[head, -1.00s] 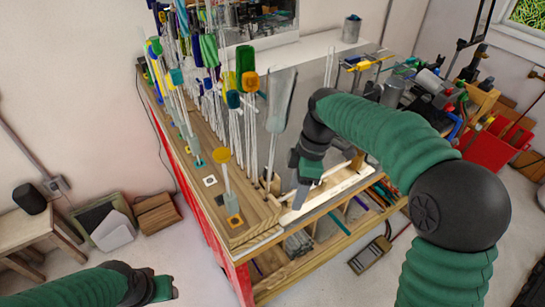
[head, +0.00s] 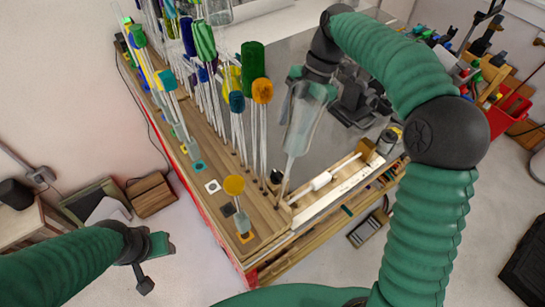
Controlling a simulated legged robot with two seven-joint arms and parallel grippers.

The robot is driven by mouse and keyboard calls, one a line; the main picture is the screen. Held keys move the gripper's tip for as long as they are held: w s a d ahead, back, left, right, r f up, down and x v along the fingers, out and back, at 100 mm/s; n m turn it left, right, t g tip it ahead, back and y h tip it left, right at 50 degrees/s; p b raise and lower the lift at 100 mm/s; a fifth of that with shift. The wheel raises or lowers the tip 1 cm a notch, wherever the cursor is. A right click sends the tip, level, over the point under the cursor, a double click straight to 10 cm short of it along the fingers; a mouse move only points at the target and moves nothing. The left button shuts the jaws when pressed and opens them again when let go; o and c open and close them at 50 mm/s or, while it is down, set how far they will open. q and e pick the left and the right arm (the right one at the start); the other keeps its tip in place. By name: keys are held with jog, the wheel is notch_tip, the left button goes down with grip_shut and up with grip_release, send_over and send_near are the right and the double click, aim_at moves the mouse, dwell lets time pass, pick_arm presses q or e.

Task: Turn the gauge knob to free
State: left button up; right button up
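I cannot make out a clear gauge knob in the head view. A long pale wooden fixture (head: 337,198) lies along the bench's front right edge. It holds a white cylinder (head: 321,181) on a thin rod, with a small brown block (head: 366,148) at its far end. My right gripper (head: 312,84) is above and behind this fixture, apart from it.
Dark equipment (head: 358,98) stands behind the fixture. A red bin (head: 507,112) is at far right. The grey bench top between is partly clear.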

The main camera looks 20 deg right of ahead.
aim_at(278, 172)
jog(key=p+x, duration=0.1)
jog(key=x, duration=0.3)
jog(key=p+x, duration=0.1)
jog(key=x, duration=0.4)
jog(key=d+p+x, duration=0.1)
jog(key=x, duration=0.4)
jog(key=shift+s+f, duration=0.4)
jog(key=shift+f, duration=0.05)
jog(key=shift+s+a+r, duration=0.15)
jog(key=shift+s+a, duration=0.1)
jog(key=shift+a, duration=0.1)
jog(key=shift+c, duration=0.6)
jog(key=shift+w+d, duration=0.3)
jog(key=shift+d, duration=0.05)
jog(key=c, duration=0.5)
jog(key=shift+d, duration=0.25)
jog(key=c, duration=0.4)
pick_arm(q)
jog(key=r, duration=0.2)
jog(key=s+d+r, duration=0.1)
jog(key=shift+s+d+r, duration=0.1)
jog(key=shift+r, duration=0.2)
pick_arm(e)
grip_shut()
